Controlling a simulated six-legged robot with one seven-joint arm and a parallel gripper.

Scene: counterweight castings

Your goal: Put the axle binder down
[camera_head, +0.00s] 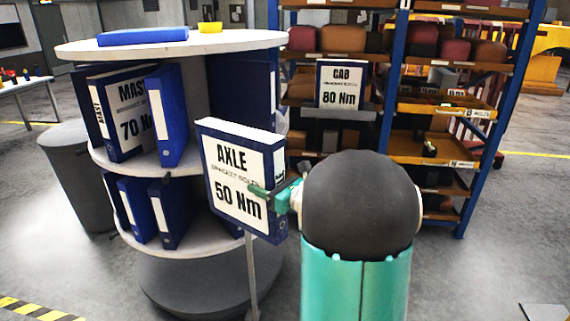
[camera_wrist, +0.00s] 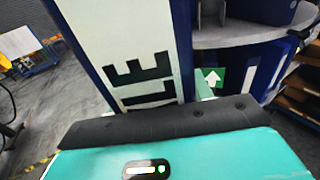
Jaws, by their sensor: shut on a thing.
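The axle binder (camera_head: 232,170) is blue with a white label reading "AXLE 50 Nm". My gripper (camera_head: 272,196) is shut on its lower right part and holds it nearly upright, slightly tilted, in front of the round shelf unit. In the wrist view the binder (camera_wrist: 125,50) fills the upper middle, with part of its label showing sideways. The fingertips are mostly hidden there. Whether the binder touches the shelf unit behind it, I cannot tell.
The round shelf unit (camera_head: 240,42) holds a "MAST 70 Nm" binder (camera_head: 128,115) and several other blue binders. A "CAB 80 Nm" binder (camera_head: 340,85) stands on a stand at right. A blue-framed rack (camera_head: 484,120) is behind. A grey bin (camera_head: 75,165) stands at left.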

